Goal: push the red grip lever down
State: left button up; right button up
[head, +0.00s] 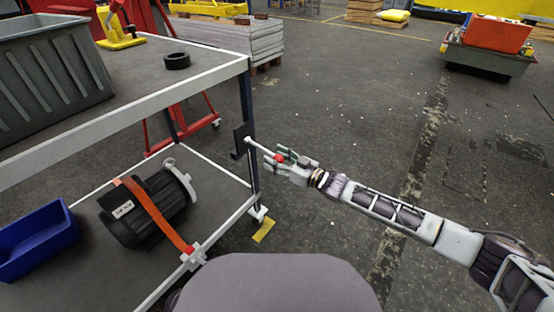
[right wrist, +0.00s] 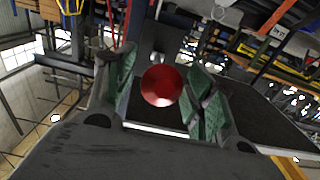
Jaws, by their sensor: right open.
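The red grip lever is a pale rod ending in a red ball (head: 280,158). It sticks out to the right, sloping slightly down in the picture, from a dark plate (head: 239,141) at the cart's corner post. My right gripper (head: 284,160) is at the ball end of the lever. My right gripper is open. My left gripper is not in view.
The floor right of the cart is clear around my right arm.

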grip_shut()
jog(key=shift+s+f, duration=0.1)
jog(key=shift+f, duration=0.05)
dwell(0.4)
